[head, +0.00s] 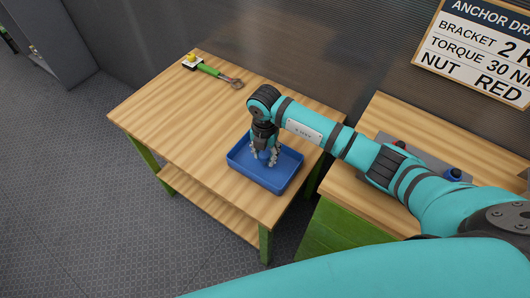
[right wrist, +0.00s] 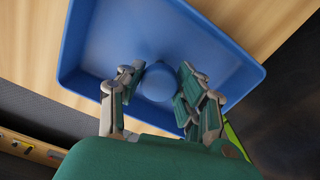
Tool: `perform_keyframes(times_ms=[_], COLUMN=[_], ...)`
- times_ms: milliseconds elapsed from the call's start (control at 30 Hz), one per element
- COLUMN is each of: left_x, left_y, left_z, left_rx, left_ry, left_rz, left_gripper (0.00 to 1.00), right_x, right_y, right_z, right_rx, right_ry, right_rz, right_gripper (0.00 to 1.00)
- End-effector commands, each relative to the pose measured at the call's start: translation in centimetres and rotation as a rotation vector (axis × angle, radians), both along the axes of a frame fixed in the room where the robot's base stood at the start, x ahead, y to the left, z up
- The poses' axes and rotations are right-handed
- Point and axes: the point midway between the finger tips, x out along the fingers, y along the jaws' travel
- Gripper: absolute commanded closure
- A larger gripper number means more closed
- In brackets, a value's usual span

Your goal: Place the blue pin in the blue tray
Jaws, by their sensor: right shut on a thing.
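The blue tray (head: 243,168) sits near the front right corner of the left wooden table. My right gripper (head: 270,160) points down into it, over its floor. In the right wrist view, the blue pin (right wrist: 158,78) shows as a round blue head between the fingers of my right gripper (right wrist: 160,88), which is shut on it. The tray (right wrist: 105,40) spreads behind and around it there. The pin's lower part is hidden, so I cannot tell whether it touches the tray floor. In the head view the fingers hide the pin. My left gripper is not in view.
A wrench with a green handle (head: 208,70) and a small yellow thing (head: 191,56) lie at the table's back. A second table (head: 350,190) at right carries a grey plate with a dark red thing (head: 400,144) and another blue thing (head: 453,174). The left table's middle is clear.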

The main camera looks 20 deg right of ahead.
Motion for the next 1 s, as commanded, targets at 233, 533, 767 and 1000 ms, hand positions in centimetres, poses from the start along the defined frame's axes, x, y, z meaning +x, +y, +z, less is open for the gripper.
perform_keyframes(times_ms=[233,533,767,1000], left_x=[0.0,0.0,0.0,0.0], left_y=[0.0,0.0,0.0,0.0], left_z=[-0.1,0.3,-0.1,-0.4], left_rx=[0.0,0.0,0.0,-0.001], left_ry=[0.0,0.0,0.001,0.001], left_rz=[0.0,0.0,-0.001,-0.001], left_gripper=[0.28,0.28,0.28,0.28], right_x=[0.0,0.0,0.1,0.1], right_y=[0.0,0.0,0.0,0.0], right_z=[-0.1,0.4,3.9,9.0], right_rx=[-0.001,0.0,0.0,0.0], right_ry=[0.001,0.0,-0.005,-0.005], right_rz=[-0.001,-0.001,0.001,0.0], right_gripper=[0.42,0.42,0.42,0.42])
